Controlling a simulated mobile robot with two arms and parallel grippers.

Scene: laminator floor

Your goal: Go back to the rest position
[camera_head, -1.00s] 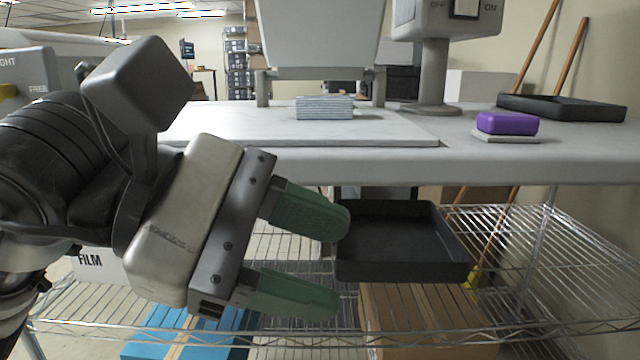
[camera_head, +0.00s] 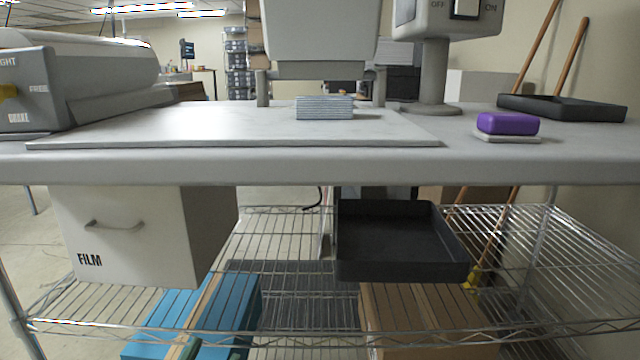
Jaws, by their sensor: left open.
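My left gripper (camera_head: 214,351) shows only as two green fingertips at the bottom edge of the head view. They are apart with nothing seen between them, in front of the blue box (camera_head: 225,305) under the wire shelf. The rest of the left arm is out of the picture. My right gripper is not in view.
The worktable (camera_head: 330,167) spans the view, bearing a striped stack (camera_head: 324,108), a purple block (camera_head: 507,123), a black tray (camera_head: 562,107) and a grey machine (camera_head: 85,85). Below are a FILM box (camera_head: 125,235), a dark bin (camera_head: 400,258) and a brown box (camera_head: 425,315).

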